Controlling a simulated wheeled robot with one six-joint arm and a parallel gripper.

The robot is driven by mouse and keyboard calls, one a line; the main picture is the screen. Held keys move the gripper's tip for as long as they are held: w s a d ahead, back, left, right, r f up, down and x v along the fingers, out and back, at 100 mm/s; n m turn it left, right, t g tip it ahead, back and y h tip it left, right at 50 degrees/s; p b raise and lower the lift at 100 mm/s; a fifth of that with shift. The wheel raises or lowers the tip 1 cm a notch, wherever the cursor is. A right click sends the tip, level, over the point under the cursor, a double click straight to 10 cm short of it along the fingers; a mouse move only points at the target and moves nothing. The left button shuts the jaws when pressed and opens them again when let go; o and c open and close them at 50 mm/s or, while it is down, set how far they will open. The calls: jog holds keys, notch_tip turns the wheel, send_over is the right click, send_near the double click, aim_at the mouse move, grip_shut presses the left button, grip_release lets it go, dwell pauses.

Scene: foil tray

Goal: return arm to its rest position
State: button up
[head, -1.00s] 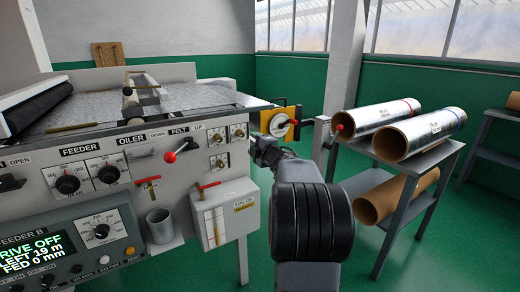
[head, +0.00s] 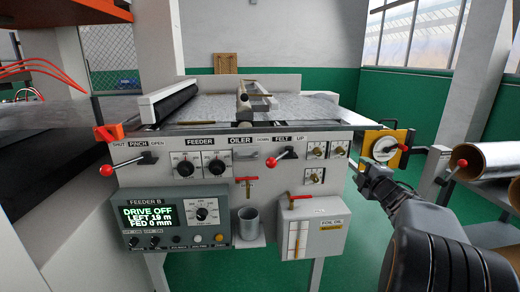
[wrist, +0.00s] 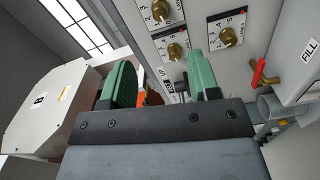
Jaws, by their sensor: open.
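My gripper shows in the wrist view (wrist: 160,82), its two green-padded fingers spread wide apart with nothing held between them. Behind the fingers are brass knobs (wrist: 178,52) on a pale panel, apart from the fingers as far as I can tell. The fingers cannot be made out clearly there.
The feeder machine's front panel (head: 262,180) fills the middle, with red-knobbed levers (head: 281,154) sticking out. A metal cup (head: 248,224) and a foil oil box (head: 312,228) are on its front. Foil rolls (head: 475,158) lie at the right. Green floor (head: 345,255) shows between.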

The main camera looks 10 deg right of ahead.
jog(key=s+d+f+m+g+h, duration=0.45)
jog(key=f+m, duration=0.25)
jog(key=m, duration=0.2)
jog(key=s+a+m+g+p, duration=0.5)
jog(key=g, duration=0.1)
jog(key=s+a+r+g+y+p, duration=0.1)
jog(key=s+a+r+y+p, duration=0.1)
jog(key=a, duration=0.7)
jog(key=s+a+r+g+y+p, duration=0.1)
jog(key=s+a+r+y+p, duration=0.2)
jog(key=s+a+r+p, duration=0.2)
jog(key=s+a+r+g+y+p, duration=0.1)
jog(key=s+a+r+p, duration=0.3)
jog(key=a+p, duration=0.4)
jog(key=a+y, duration=0.1)
jog(key=a, duration=0.6)
jog(key=shift+s+a+g, duration=0.25)
jog(key=shift+s+g, duration=0.05)
jog(key=shift+g, duration=0.05)
jog(key=shift+m, duration=0.3)
jog(key=shift+c, duration=0.2)
